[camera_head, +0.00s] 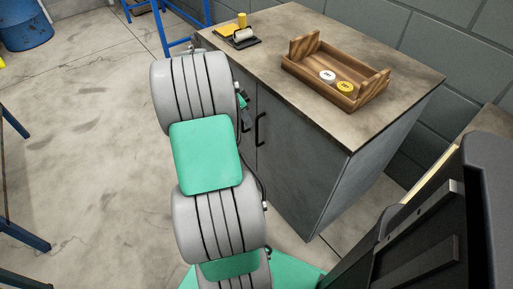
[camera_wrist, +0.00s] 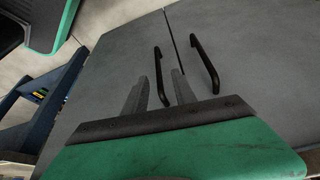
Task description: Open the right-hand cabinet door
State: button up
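The grey cabinet (camera_head: 330,190) has two doors with dark bar handles beside the seam. The right-hand door's handle (camera_head: 260,129) shows in the head view, just right of my arm. The wrist view looks upside down, with floor at its top. There, the handle at picture left (camera_wrist: 159,76), apparently the right-hand door's, lies between the lines of my gripper's fingers (camera_wrist: 160,76). The other handle (camera_wrist: 205,65) is outside them, to the right. My fingers are spread; contact with the handle cannot be told. Both doors look shut. My arm mostly hides my gripper in the head view.
A wooden tray (camera_head: 302,75) with a white and a yellow disc stands on the cabinet top. A dark stand with a roll (camera_head: 242,37) and a yellow item are at its back left. A blue frame (camera_head: 183,30) stands behind left.

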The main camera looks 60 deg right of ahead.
jog(key=s+d+f, duration=0.1)
jog(key=f, duration=0.1)
jog(key=b, duration=0.1)
send_over(257, 144)
jog(key=shift+m, duration=0.4)
jog(key=f, duration=0.6)
jog(key=shift+w+d+f, duration=0.1)
jog(key=shift+w+d, duration=0.05)
jog(key=shift+d, duration=0.1)
grip_shut()
dwell(0.4)
